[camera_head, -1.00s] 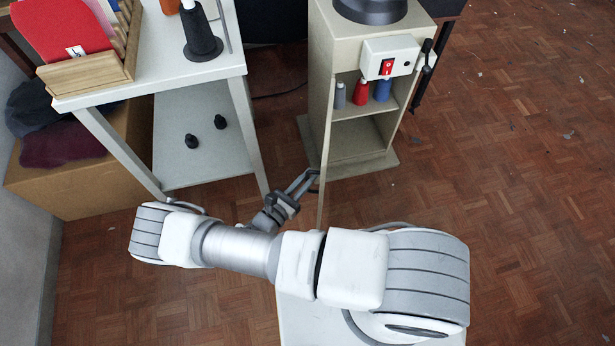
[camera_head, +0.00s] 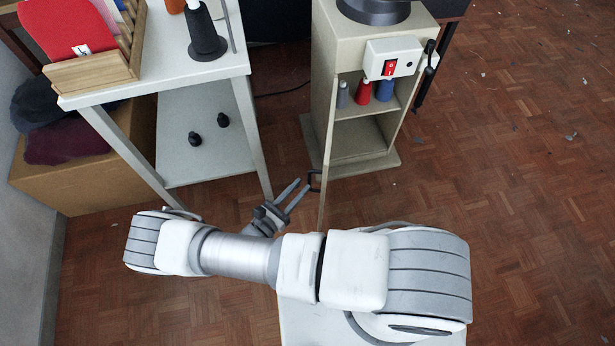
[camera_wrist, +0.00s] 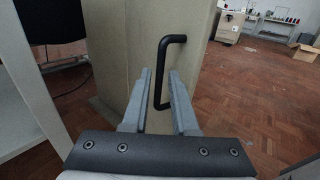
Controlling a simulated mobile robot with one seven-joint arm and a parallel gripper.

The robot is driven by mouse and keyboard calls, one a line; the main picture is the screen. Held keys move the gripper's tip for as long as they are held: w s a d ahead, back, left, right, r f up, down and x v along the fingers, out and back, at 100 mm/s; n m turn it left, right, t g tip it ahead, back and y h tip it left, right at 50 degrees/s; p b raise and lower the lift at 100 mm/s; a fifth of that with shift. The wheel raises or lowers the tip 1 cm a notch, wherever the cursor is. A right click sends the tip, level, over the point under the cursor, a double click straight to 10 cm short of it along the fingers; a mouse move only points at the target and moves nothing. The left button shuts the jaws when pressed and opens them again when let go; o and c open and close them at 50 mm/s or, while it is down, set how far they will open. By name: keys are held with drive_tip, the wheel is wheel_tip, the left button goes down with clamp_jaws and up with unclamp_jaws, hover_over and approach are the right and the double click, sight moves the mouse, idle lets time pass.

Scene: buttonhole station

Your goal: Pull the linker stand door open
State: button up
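The linker stand (camera_head: 352,42) is a tall beige cabinet at upper centre in the head view. Its door (camera_head: 324,190) stands swung out towards me, seen nearly edge-on, and the shelves inside show. The black bar handle (camera_head: 314,181) is on the door's left face; it also shows in the wrist view (camera_wrist: 168,72). My gripper (camera_head: 302,183) is open, with its fingertips just left of the handle in the head view. In the wrist view, the handle's lower part appears between the open fingers (camera_wrist: 160,75), which do not grip it.
A white table (camera_head: 190,75) with a lower shelf stands to the left, its near leg close to my gripper. A brown box (camera_head: 70,185) is farther left. Red, blue and grey cones (camera_head: 364,92) stand inside the cabinet.

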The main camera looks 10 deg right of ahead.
drive_tip(key=v, duration=1.2)
drive_tip(key=shift+s+p, duration=0.2)
drive_tip(key=shift+p, duration=0.25)
drive_tip(key=shift+a+r, duration=0.1)
drive_tip(key=w+d+r+m+g+y, duration=0.25)
drive_tip(key=r+m+g, duration=0.2)
drive_tip(key=r, duration=0.55)
drive_tip(key=w+d+r+m+g+y, duration=0.1)
drive_tip(key=w+r+m+g, duration=0.25)
drive_tip(key=r+m, duration=0.4)
drive_tip(key=w+d+r+m+g+y, duration=0.25)
drive_tip(key=r+g, duration=0.25)
drive_tip(key=r, duration=0.7)
drive_tip(key=s+d+r+m+t+y, duration=0.3)
drive_tip(key=s+d+r+m+y, duration=0.25)
drive_tip(key=r, duration=0.45)
drive_tip(key=s+d+r+m+t+y, duration=0.2)
drive_tip(key=s+d+r+m+t, duration=0.25)
drive_tip(key=d+r+m, duration=0.4)
wheel_tip(320, 180, up, 24)
drive_tip(key=n+g+p, duration=0.1)
drive_tip(key=n+p, duration=0.1)
drive_tip(key=p, duration=2.1)
drive_tip(key=shift+r+p, duration=0.25)
drive_tip(key=shift+p, duration=0.05)
